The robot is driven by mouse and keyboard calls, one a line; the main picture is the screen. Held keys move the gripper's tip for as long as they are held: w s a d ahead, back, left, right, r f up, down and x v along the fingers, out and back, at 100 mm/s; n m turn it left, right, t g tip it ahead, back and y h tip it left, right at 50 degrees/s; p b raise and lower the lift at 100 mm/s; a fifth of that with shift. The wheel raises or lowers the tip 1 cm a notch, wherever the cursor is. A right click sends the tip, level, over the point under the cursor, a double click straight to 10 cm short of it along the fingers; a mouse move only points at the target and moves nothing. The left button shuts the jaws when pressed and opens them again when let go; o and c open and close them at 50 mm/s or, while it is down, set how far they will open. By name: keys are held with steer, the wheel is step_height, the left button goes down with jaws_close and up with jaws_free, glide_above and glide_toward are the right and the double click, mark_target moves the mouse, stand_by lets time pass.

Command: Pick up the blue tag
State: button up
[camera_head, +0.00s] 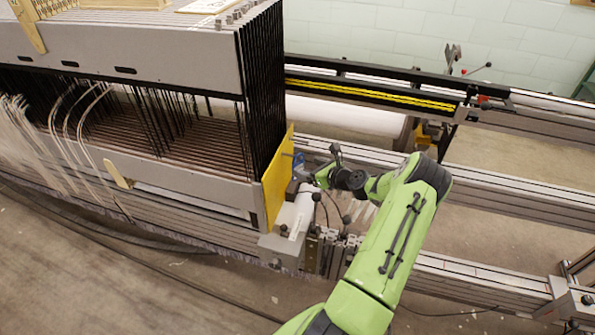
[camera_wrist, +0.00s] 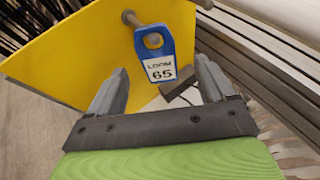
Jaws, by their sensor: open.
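The blue tag (camera_wrist: 154,42) hangs by its hole from a metal peg on a yellow plate (camera_wrist: 82,55). Its white lower part reads "LOOM 65". In the head view the tag (camera_head: 299,165) is a small blue patch beside the yellow plate (camera_head: 276,180), partly hidden by my gripper. My gripper (camera_wrist: 160,88) is open, with one finger on each side below the tag in the wrist view. Nothing is between the fingers that I can see held. Whether the fingers touch the tag or plate cannot be told.
The loom frame (camera_head: 120,50) with black heddle bars and pale threads fills the left. A white roller (camera_head: 350,115) and metal rails (camera_head: 480,185) run behind and to the right. Levers with black knobs (camera_head: 347,219) stand close to my gripper.

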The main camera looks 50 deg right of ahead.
mark_target(299, 163)
steer(key=b+x, duration=0.1)
steer(key=x, duration=0.5)
steer(key=shift+a+b, duration=0.2)
steer(key=shift+b, duration=0.15)
steer(key=shift+r, duration=0.1)
steer(key=c, duration=1.1)
steer(key=shift+r, duration=0.2)
steer(key=s+d, duration=0.2)
steer(key=s, duration=0.3)
steer(key=s+d+p, duration=0.1)
steer(key=s+d, duration=0.2)
steer(key=s, duration=0.2)
steer(key=s+d+r+p, duration=0.1)
steer(key=s+d, duration=0.2)
steer(key=s, duration=0.3)
steer(key=shift+d, duration=0.15)
